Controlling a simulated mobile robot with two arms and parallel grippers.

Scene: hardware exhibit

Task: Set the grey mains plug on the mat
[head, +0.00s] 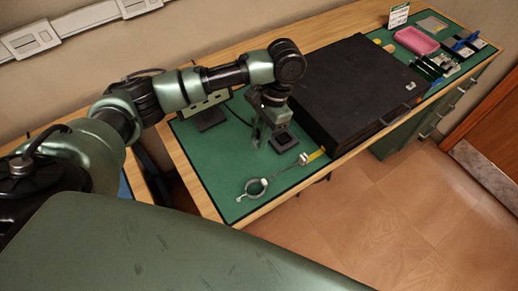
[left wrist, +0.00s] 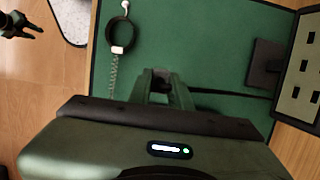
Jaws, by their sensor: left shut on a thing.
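My left gripper (head: 268,126) reaches down over the green mat (head: 212,160). It also shows in the left wrist view (left wrist: 160,88), where its green fingers are closed around a small dark grey piece, the mains plug (left wrist: 164,84), mostly hidden between them. A thin dark cable (left wrist: 225,93) runs from there to the right. In the head view a dark square piece (head: 284,141) shows just below the gripper; I cannot tell whether it is separate. I cannot make out whether the plug touches the mat. A dark forked shape at the left wrist view's far left may be my right gripper (left wrist: 22,27).
A metal cuff (head: 256,188) with a chain lies on the mat's front part, near a yellow item (head: 317,154). A large black case (head: 355,85) stands right of the gripper. A slotted panel (left wrist: 304,70) and a dark plate (left wrist: 264,64) stand to the other side.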

